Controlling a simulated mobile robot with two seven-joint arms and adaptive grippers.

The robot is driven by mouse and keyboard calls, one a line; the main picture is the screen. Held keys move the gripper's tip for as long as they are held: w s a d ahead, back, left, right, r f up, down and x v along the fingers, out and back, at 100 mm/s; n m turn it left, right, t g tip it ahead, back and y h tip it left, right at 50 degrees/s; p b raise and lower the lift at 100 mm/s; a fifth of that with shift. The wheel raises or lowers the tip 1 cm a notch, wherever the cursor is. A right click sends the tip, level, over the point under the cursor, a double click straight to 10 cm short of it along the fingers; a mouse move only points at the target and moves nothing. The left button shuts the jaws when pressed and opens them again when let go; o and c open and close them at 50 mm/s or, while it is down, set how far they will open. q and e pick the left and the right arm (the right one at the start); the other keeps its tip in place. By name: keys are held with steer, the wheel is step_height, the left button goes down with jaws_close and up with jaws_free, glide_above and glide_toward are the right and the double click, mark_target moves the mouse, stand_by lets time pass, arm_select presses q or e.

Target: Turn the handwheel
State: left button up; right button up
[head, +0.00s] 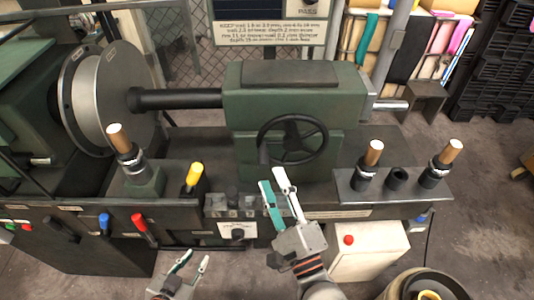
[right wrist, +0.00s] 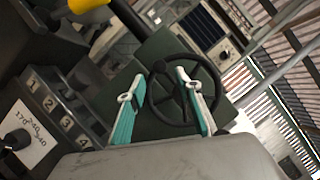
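The black handwheel (head: 321,133) with spokes stands on the front of the green machine block. A short dark handle (head: 264,156) shows at its lower left rim. My right gripper (head: 272,178) is just below and in front of that handle, with its fingers apart and nothing visibly held. In the right wrist view the wheel (right wrist: 217,83) lies beyond the fingers of my right gripper (right wrist: 154,86), with its left rim partly in the gap; contact cannot be told. My left gripper (head: 197,257) is low at the front, open and empty, away from the wheel.
Wooden-topped tools (head: 372,153) stand on a dark shelf right of the wheel. A yellow-topped lever (head: 194,174) and a red lever (head: 142,226) are to the left. A pale box with a red button (head: 349,240) stands at lower right. A numbered block (right wrist: 62,112) is near my right gripper.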

mark_target(263, 157)
steer(key=shift+m, duration=0.3)
steer(key=p+x, duration=0.1)
steer(key=x, duration=0.7)
steer(key=shift+d, duration=0.1)
steer(key=shift+c, duration=0.3)
jaws_close()
